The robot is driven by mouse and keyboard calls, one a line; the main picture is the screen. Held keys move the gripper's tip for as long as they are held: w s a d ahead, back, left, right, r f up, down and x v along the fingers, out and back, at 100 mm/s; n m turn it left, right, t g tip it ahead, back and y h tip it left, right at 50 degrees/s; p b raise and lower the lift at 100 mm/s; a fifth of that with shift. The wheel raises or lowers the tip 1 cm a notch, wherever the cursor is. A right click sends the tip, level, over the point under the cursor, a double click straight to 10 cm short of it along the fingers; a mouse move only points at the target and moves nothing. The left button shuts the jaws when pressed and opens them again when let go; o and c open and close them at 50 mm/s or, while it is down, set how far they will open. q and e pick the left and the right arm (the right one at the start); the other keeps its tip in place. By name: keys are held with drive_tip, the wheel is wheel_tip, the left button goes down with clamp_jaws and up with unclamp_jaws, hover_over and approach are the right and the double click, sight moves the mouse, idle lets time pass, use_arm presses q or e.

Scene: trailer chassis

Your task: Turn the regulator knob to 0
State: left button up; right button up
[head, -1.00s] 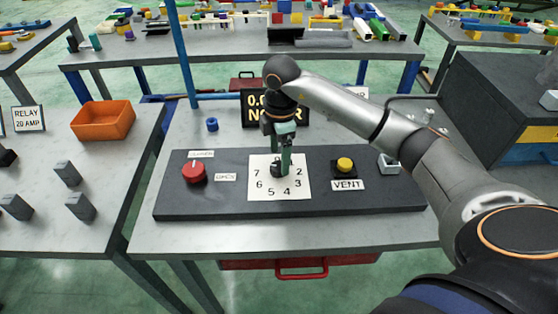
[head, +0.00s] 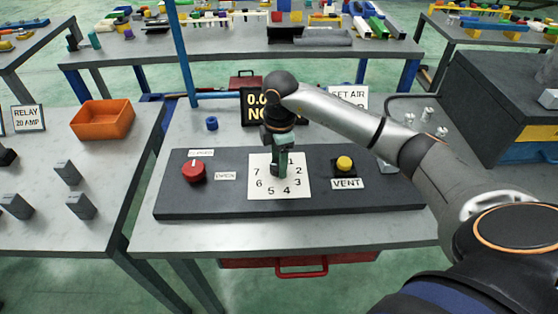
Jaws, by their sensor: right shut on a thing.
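The regulator knob sits at the middle of a white dial plate (head: 262,187) on the dark panel and is mostly hidden by my right gripper. The numbers 2, 3, 4, 5, 6 and 7 show on the plate; its upper part is covered. My right gripper (head: 277,171) points down over the plate's centre and is shut on the knob. The knob's pointer direction cannot be made out. A display (head: 255,105) behind is partly hidden by my arm; "0.0" and part of a second line show. My left gripper is not in view.
The dark panel (head: 225,205) also carries a red knob (head: 194,171) at the left and a yellow VENT button (head: 344,163) at the right. A "SET AIR" sign (head: 348,97) stands behind. An orange bin (head: 103,119) is on the left table.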

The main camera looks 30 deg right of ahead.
clamp_jaws()
drive_tip(key=shift+n, duration=0.3)
